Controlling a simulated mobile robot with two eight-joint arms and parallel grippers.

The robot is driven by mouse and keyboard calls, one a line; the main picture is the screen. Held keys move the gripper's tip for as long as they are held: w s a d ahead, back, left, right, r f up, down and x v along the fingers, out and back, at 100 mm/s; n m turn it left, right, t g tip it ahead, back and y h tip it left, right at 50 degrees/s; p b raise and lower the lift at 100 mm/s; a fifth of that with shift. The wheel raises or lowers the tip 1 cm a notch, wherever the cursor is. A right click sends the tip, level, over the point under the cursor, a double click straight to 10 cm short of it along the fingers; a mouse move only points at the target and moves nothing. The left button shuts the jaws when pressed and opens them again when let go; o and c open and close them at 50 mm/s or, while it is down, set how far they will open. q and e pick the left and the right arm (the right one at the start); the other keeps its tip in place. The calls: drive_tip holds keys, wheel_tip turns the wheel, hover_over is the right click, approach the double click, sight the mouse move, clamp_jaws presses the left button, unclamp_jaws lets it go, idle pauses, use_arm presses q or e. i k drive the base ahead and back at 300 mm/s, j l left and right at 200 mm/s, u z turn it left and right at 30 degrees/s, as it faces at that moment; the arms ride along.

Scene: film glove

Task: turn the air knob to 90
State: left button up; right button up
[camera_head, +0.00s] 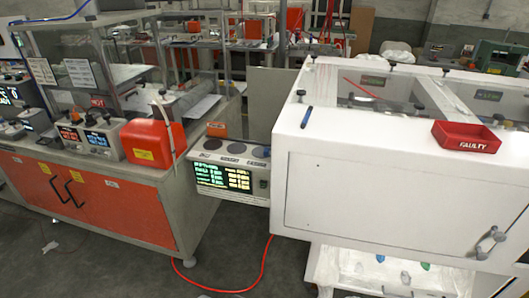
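A control box (228,165) stands in the middle of the view, between the orange bench and the white cabinet. Its top carries dark round discs, a left one (212,144), a middle one (236,149) and a right one (259,152). Its front has a lit green and yellow display (222,176). Another box (90,138) on the bench at left has small black knobs (91,118) on top and red and blue displays. The labels are too small to read, so I cannot tell which is the air knob or its setting. Neither gripper is in view.
A white cabinet (390,195) fills the right, with a red tray (466,137) marked FAULTY and a blue pen (306,117) on top. An orange box (153,142) sits on the left bench. A red hose (262,268) crosses the grey floor in front.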

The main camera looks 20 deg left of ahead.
sight(267, 151)
drive_tip(key=j+z, duration=0.1)
drive_tip(key=j, duration=0.9)
drive_tip(key=k+j+z, duration=0.1)
drive_tip(key=j, duration=0.85)
drive_tip(key=k, duration=0.05)
